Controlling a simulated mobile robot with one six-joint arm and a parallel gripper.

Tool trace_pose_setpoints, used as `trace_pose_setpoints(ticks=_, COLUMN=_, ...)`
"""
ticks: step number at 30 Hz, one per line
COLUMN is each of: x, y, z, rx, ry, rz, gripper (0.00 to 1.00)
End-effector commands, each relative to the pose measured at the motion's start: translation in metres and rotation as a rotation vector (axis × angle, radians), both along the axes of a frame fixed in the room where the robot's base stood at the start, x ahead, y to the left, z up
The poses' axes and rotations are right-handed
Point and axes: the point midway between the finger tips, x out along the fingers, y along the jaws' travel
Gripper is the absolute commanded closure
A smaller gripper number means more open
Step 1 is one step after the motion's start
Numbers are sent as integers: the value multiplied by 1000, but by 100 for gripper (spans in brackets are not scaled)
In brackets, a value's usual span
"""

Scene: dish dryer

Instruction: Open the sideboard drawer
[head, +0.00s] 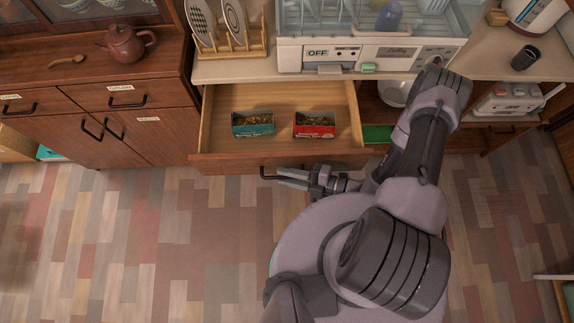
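A wide wooden drawer (282,97) in the unit under the dish dryer is pulled out, its inside showing. A teal box (253,123) and a red box (314,124) lie in it. Its dark handle (268,172) is on the front, partly hidden by my gripper. My gripper (284,177) is low in front of the drawer, beside the handle. Its two fingers point left with a gap between them; I cannot tell whether they touch the handle. The brown cabinet at left has shut drawers, a labelled one (128,95) and another (24,107).
The dish dryer (345,54) and a plate rack (230,42) stand on the counter above. A brown teapot (127,44) is on the left cabinet. A white bowl (394,92) sits on a shelf right of the drawer. The floor (150,220) at left is clear.

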Motion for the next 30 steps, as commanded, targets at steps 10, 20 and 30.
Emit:
trace_pose_setpoints(ticks=10, x=0, y=0, z=0, rx=0, ry=0, rz=0, gripper=80)
trace_pose_setpoints(ticks=20, x=-13, y=-42, z=12, rx=1, ry=-1, rz=-9, gripper=80)
trace_pose_setpoints(ticks=30, x=-45, y=-122, z=30, rx=-4, ry=-3, rz=-6, gripper=80)
